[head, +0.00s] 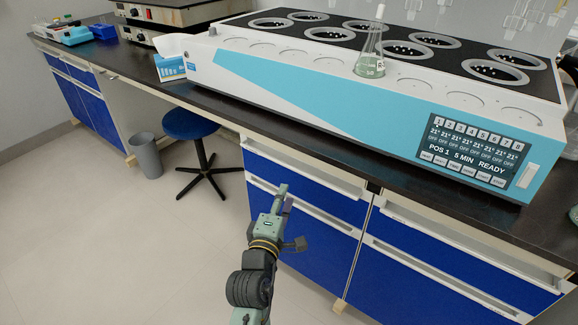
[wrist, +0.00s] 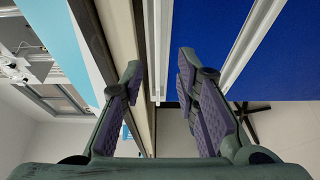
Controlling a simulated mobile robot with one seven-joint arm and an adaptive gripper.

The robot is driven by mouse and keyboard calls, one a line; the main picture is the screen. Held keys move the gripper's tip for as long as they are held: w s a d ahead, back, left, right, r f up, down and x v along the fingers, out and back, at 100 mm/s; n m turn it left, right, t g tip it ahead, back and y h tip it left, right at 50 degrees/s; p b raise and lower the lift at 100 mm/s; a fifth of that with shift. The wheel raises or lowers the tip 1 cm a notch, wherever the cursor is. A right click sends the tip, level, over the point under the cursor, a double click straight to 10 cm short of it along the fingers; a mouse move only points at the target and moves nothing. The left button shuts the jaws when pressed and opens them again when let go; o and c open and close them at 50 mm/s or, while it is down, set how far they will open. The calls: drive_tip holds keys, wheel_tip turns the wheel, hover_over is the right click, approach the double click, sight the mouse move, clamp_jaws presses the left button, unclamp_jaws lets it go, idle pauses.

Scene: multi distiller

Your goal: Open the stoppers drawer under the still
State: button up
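The still (head: 370,90) is a long white and turquoise unit with several round heating wells and a display, standing on the dark bench top. Blue-fronted drawers with pale handle rails are under it. The upper left drawer (head: 325,200) and upper right drawer (head: 455,265) look shut. I cannot read any label that marks the stoppers drawer. My gripper (head: 285,196) is in front of the left drawers. In the wrist view my gripper (wrist: 158,85) is open, with a pale rail (wrist: 156,45) and a blue drawer front (wrist: 205,45) beyond its fingers. Contact cannot be told.
A glass flask (head: 370,62) stands on the still's front ledge. A blue stool (head: 190,125) and a grey bin (head: 146,155) are on the floor to the left. The dark bench edge (head: 215,115) overhangs the drawers. The floor in front at left is clear.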

sight(293, 170)
drive_tip(key=p+x, duration=0.2)
drive_tip(key=x, duration=0.8)
drive_tip(key=shift+w+r, duration=0.1)
drive_tip(key=shift+w, duration=0.05)
drive_tip(key=shift+c, duration=0.5)
drive_tip(key=shift+a, duration=0.1)
clamp_jaws()
